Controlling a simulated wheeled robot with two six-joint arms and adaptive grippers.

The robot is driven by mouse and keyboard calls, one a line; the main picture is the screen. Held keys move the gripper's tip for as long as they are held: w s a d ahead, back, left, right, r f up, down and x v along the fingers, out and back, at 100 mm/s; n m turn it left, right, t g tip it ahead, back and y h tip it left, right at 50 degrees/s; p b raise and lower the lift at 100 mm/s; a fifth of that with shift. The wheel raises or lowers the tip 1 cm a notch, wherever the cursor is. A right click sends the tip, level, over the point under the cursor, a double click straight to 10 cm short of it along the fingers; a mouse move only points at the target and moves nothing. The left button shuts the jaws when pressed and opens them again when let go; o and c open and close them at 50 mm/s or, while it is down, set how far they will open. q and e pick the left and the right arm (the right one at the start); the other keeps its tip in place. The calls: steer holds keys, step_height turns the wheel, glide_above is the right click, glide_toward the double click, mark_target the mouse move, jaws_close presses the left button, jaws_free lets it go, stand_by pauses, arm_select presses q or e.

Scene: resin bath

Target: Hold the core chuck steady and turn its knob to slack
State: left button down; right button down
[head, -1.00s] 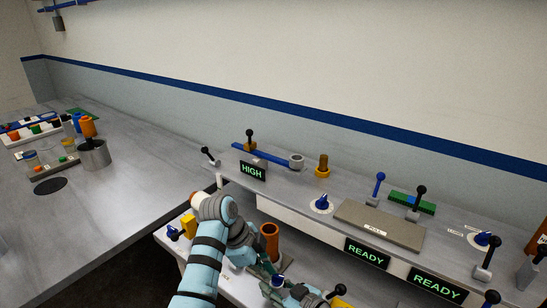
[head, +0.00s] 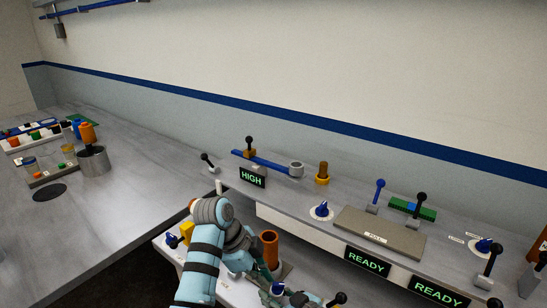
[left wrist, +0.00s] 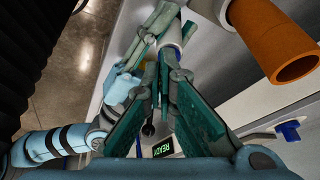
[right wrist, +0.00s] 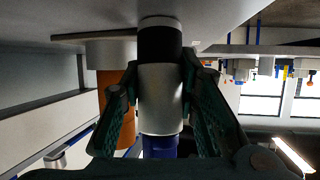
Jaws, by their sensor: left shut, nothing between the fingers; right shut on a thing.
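The core chuck (right wrist: 161,92), a silver and black cylinder with a blue knob (right wrist: 160,146) at one end, fills the middle of the right wrist view. My right gripper (right wrist: 160,80) is shut on its silver body, one finger on each side. In the head view the blue knob (head: 277,287) shows low in the middle, between my grippers. My left gripper (left wrist: 165,60) is shut and empty, its tips close to the chuck's pale body (left wrist: 172,35). I cannot tell whether they touch it. The knob is largely hidden in the left wrist view.
An orange tube (head: 269,248) stands close beside the chuck and also shows in the left wrist view (left wrist: 275,40). Behind is a raised shelf (head: 300,205) with levers, a blue knob (head: 321,211) and a grey plate (head: 380,232). Green displays read HIGH and READY.

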steer(key=shift+f, duration=0.1)
arm_select(q)
steer(key=r, duration=0.3)
steer(key=shift+s+d+r, duration=0.1)
steer(key=shift+d+r, duration=0.1)
steer(key=shift+r, duration=0.1)
steer(key=shift+r, duration=0.1)
step_height(320, 180, down, 6)
steer(key=w, duration=0.2)
steer(key=shift+w+r, duration=0.2)
steer(key=shift+w, duration=0.2)
steer(key=shift+s+d+f, duration=0.1)
steer(key=shift+s+d, duration=0.15)
steer(key=shift+d, duration=0.1)
stand_by(0.4)
